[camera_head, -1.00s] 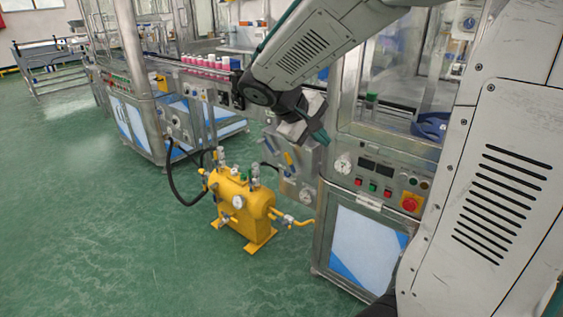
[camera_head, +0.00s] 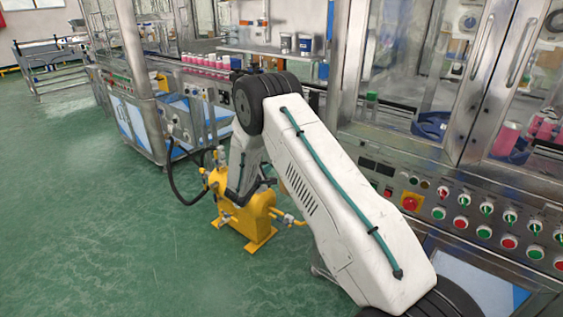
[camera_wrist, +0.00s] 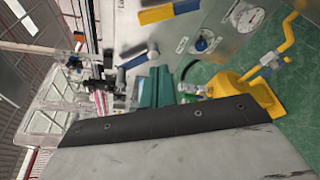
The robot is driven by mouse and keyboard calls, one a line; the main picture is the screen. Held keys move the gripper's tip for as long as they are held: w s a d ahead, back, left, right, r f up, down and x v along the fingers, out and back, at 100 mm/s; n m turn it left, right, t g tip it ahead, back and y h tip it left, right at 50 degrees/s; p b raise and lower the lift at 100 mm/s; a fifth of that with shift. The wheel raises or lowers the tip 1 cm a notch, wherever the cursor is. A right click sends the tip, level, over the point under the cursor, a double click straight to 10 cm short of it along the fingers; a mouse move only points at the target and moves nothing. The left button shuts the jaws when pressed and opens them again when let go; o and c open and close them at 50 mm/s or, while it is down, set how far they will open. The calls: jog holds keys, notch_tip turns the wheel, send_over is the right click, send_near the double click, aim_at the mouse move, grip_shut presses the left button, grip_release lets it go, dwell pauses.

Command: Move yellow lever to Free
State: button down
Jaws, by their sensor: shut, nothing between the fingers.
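The yellow lever (camera_wrist: 157,14) shows at the top edge of the wrist view as a yellow bar on a grey metal panel, with a blue piece (camera_wrist: 187,6) against its right end. Its full length is cut off, and I cannot read which position it points to. My gripper (camera_wrist: 157,84) shows its green fingers shut and empty, below the lever in the picture and apart from it. A blue lever (camera_wrist: 133,60) lies on the panel between them, to the left. In the head view my own arm hides the gripper and most of the panel.
A blue knob (camera_wrist: 203,44) and a gauge (camera_wrist: 250,18) sit on the same panel. A yellow tank (camera_head: 258,215) with pipes stands on the green floor beside the machine. A control panel with a red stop button (camera_head: 411,201) is to the right. Open floor lies left.

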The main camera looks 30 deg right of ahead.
jog(key=w+d, duration=0.2)
jog(key=d, duration=0.7)
jog(key=shift+w+f, duration=0.15)
jog(key=shift+w, duration=0.25)
jog(key=shift+a, duration=0.15)
